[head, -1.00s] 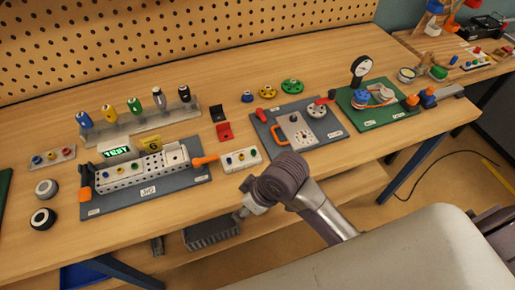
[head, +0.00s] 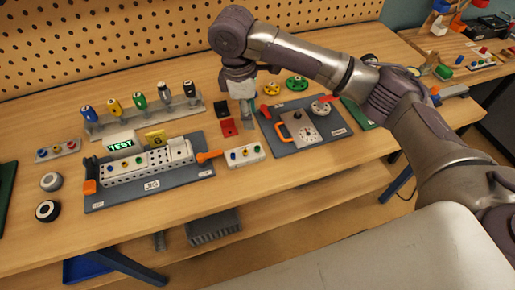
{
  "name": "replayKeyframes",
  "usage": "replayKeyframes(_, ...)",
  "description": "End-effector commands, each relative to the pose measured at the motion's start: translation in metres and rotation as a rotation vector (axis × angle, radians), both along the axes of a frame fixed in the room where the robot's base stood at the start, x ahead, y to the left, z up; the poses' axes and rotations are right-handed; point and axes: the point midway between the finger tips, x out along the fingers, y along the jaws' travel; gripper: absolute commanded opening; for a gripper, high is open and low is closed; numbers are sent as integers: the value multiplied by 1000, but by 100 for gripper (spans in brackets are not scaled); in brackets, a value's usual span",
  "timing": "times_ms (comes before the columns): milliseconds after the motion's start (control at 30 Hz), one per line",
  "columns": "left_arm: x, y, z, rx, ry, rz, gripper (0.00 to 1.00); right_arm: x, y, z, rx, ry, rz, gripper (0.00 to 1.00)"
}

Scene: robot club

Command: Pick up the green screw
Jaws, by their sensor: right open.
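Small coloured screws stand in a white block (head: 245,163) at the right of the grey mat, in the long perforated block (head: 135,172) and in a small holder (head: 58,151) at the far left. My right gripper (head: 247,120) points down over the table, behind the white block and beside the red bracket (head: 228,128). It is open, with nothing visible between its fingers. My left gripper is not in view.
A rack (head: 150,119) holds several coloured-handled tools at the back left. A grey mat (head: 185,185) carries the perforated block and an orange-handled lever. Another mat (head: 335,142) has a dial box. Green (head: 296,83) and yellow (head: 270,88) round parts lie behind. The front table strip is clear.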

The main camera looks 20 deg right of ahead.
Motion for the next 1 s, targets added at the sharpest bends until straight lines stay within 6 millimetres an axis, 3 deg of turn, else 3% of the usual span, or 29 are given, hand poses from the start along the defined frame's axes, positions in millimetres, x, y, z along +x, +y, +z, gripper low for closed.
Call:
replayKeyframes(400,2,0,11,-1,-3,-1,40,-3,-9,-69,-2,3,-2,46)
replayKeyframes(667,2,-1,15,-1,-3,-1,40,-3,-12,-88,-2,3,-3,46)
replayKeyframes(1000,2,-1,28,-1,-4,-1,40,-3,-18,-132,-1,0,-1,46)
